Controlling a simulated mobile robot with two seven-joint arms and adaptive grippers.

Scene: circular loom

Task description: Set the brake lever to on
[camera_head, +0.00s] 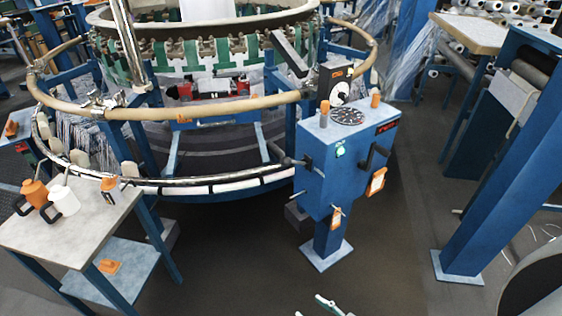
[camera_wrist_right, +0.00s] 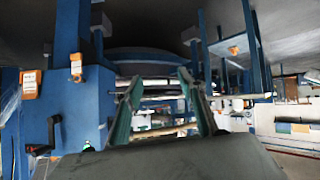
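The blue control box (camera_head: 343,150) stands on a post before the round loom. A dark lever (camera_head: 289,161) sticks out from its left side. A black crank handle (camera_head: 374,156) is on its front face, above an orange tag (camera_head: 377,182). A small metal handle (camera_head: 337,212) sits low by another orange tag (camera_head: 335,220). Labels are too small to read, so I cannot tell which is the brake lever or its setting. My right gripper (camera_head: 312,305) is open, empty and apart from the box; its fingers also show in the wrist view (camera_wrist_right: 158,80). My left gripper is out of view.
A side table (camera_head: 75,228) with an orange and a white jug stands at the left. The loom's wooden hoop (camera_head: 200,107) and metal ring (camera_head: 215,186) reach close to the box. A blue frame (camera_head: 500,180) stands at the right. The floor before the box is clear.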

